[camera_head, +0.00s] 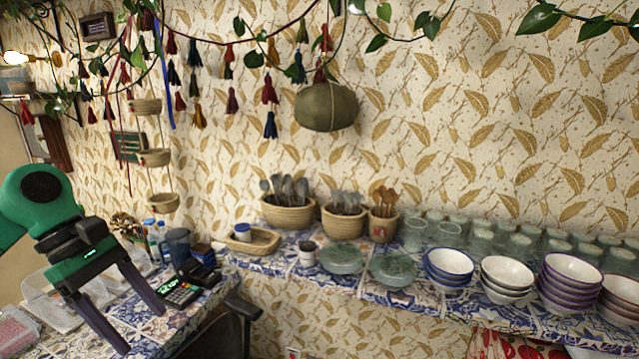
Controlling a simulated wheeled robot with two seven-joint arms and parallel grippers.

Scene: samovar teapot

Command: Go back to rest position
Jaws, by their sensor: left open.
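My left gripper (141,330) comes in from the left on a green and black arm. Its two long dark fingers point down and to the right, spread apart, with nothing between them. It hangs in front of the left, blue-patterned counter, beside a card terminal (182,294). I cannot tell how high above the counter the fingertips are. My right gripper is not in view. No samovar or teapot shows.
A tiled shelf (290,268) along the wall holds utensil baskets (288,216), glass plates (342,258), stacked bowls (507,275) and several glasses (447,233). Clear boxes (52,310) stand on the left counter. A dark shape (228,335) is below the shelf. Garlands hang above.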

